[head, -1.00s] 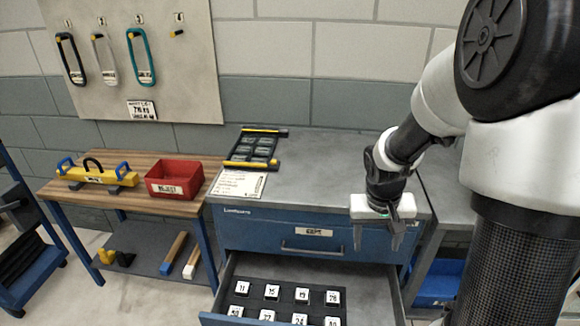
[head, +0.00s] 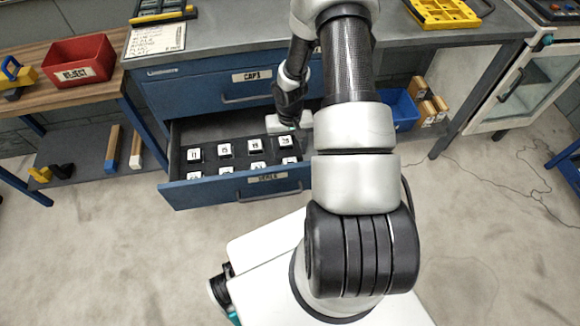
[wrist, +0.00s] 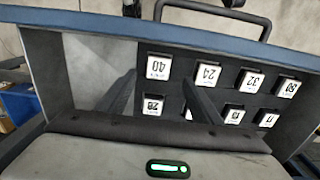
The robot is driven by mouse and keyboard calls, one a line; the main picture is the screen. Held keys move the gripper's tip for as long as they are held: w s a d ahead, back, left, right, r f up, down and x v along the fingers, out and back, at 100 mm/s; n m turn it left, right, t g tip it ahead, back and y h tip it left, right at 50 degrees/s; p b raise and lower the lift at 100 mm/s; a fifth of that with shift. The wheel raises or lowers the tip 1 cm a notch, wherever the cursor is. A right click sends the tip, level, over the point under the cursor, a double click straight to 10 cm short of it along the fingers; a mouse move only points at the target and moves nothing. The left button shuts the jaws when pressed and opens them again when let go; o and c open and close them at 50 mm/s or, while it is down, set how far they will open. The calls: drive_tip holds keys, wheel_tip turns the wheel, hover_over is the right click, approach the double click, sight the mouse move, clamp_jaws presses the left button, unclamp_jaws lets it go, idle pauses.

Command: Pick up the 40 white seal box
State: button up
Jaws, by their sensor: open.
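The white seal box marked 40 (wrist: 158,67) sits in the open drawer, in the row by the drawer front, and reads upside down in the wrist view. It is the end box of its row, with 24 (wrist: 207,74) beside it. My gripper (wrist: 159,79) is open and empty above the drawer, its two fingers either side of the line of boxes 40 and 28 (wrist: 153,104). In the head view my gripper (head: 291,125) hangs over the drawer's right part, its fingertips not clear. The 40 label cannot be read there.
The drawer (head: 225,192) holds several more numbered boxes in two rows. Its bare floor shows beside the end boxes in the wrist view (wrist: 92,70). A closed drawer marked CAPS (head: 195,92) is above. A red reject bin (head: 82,62) stands left; a blue bin (head: 398,108) is right.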

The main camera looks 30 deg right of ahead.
drive_tip(key=f+b, duration=0.1)
drive_tip(key=f, duration=0.6)
drive_tip(key=shift+s+d+f+b, duration=0.1)
drive_tip(key=shift+s+f+b, duration=0.1)
drive_tip(key=shift+f+b, duration=0.2)
drive_tip(key=shift+r, duration=0.1)
drive_tip(key=c, duration=1.1)
drive_tip(key=shift+c, duration=0.2)
